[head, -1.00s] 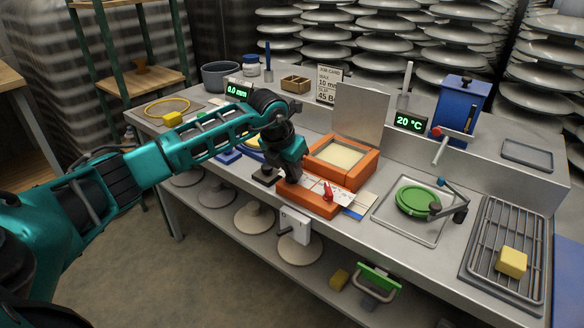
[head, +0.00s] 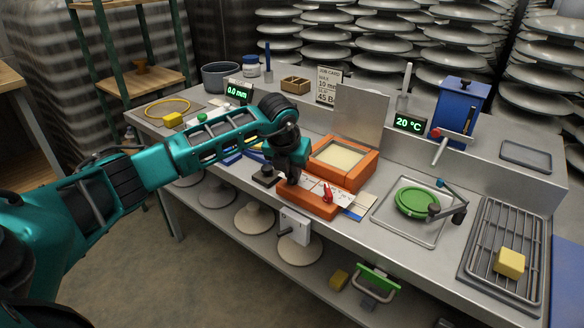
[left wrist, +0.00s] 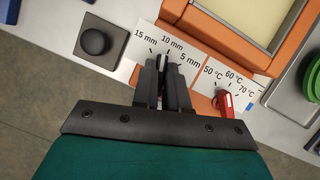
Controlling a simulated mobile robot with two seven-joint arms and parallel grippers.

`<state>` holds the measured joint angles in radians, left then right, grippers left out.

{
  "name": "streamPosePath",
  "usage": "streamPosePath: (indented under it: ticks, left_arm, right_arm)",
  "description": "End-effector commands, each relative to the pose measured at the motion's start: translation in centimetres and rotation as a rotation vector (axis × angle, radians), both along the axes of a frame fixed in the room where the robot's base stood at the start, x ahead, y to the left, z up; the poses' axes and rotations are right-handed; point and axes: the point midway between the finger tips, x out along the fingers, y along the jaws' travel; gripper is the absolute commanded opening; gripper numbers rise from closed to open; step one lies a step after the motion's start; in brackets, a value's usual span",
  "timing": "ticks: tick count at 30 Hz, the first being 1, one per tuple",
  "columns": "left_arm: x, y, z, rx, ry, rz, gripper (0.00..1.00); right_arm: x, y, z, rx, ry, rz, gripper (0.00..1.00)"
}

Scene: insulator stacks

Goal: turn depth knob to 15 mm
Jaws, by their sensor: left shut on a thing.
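The depth knob (left wrist: 162,63) is mostly hidden between my fingertips in the left wrist view; a pale strip of it shows, near the 10 mm mark. The dial plate (left wrist: 180,45) around it reads 15 mm on the left, 10 mm in the middle and 5 mm on the right. My left gripper (head: 291,180) is shut on the knob, at the left part of the orange unit's front (head: 318,206). In the left wrist view the two fingers (left wrist: 163,72) point at the dial. My right gripper is not in view.
A red temperature knob (left wrist: 224,102) sits close to the right of my fingers. A black round button (left wrist: 94,42) is to the left. The orange wax box (head: 345,160) has its lid raised behind. Displays read 0.0 mm (head: 238,92) and 20 °C (head: 409,123).

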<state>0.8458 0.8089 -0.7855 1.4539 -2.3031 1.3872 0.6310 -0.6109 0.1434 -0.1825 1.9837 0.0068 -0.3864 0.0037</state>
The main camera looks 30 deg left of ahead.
Motion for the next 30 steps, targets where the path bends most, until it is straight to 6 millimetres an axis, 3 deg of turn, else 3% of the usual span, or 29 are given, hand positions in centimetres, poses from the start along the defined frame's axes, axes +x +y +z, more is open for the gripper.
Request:
streamPosePath:
  ticks: [15,30]
  left_arm:
    - [0.12,-0.19,0.05,-0.001,-0.001,0.391,0.0]
    - [0.09,-0.17,0.01,0.0,0.001,0.515,0.0]
  right_arm:
    - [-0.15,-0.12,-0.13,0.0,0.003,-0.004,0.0]
    - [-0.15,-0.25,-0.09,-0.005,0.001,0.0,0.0]
